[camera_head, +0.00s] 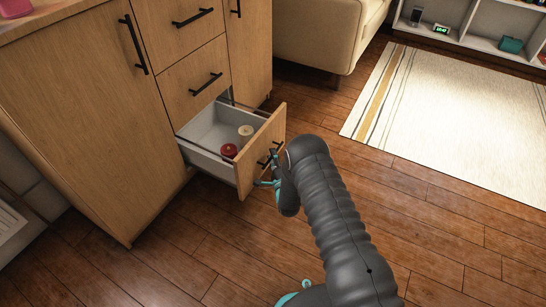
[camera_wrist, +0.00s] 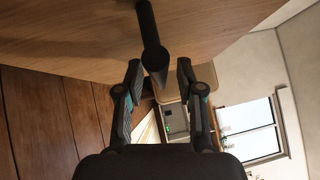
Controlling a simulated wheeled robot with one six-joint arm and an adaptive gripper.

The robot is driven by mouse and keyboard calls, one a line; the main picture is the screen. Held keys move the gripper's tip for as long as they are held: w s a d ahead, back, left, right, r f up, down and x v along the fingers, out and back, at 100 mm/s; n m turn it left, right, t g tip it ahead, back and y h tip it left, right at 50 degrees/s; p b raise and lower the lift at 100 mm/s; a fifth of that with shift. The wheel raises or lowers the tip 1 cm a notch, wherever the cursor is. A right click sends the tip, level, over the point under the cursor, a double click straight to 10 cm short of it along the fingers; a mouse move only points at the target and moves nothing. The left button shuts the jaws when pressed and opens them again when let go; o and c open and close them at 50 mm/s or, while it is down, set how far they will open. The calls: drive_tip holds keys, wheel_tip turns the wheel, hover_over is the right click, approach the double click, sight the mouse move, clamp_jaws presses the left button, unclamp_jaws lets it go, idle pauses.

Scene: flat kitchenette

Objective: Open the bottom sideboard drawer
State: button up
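The bottom sideboard drawer (camera_head: 205,158) is pulled well out of the wooden sideboard (camera_head: 100,110), its light inside showing. Its front (camera_head: 262,158) faces my arm. My gripper (camera_head: 268,172) is at that front, by the black bar handle (camera_head: 278,148), partly hidden by my wrist. In the wrist view the handle (camera_wrist: 151,40) lies between the two fingertips of my gripper (camera_wrist: 160,72). The fingers stand apart, with a visible gap at least on the right side of the bar. The drawer front (camera_wrist: 220,25) fills the top of that view.
A red round item (camera_head: 229,151) and a cream one (camera_head: 246,131) are in the drawer. Two shut drawers with black handles (camera_head: 192,17) (camera_head: 206,84) are above. A beige sofa (camera_head: 318,40) stands behind. Wooden floor (camera_head: 450,240) and a pale rug (camera_head: 455,120) lie clear at right.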

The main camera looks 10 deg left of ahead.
drive_tip(key=v, duration=1.1)
drive_tip(key=shift+s+d, duration=0.15)
drive_tip(key=shift+s, duration=0.15)
drive_tip(key=shift+f, duration=0.1)
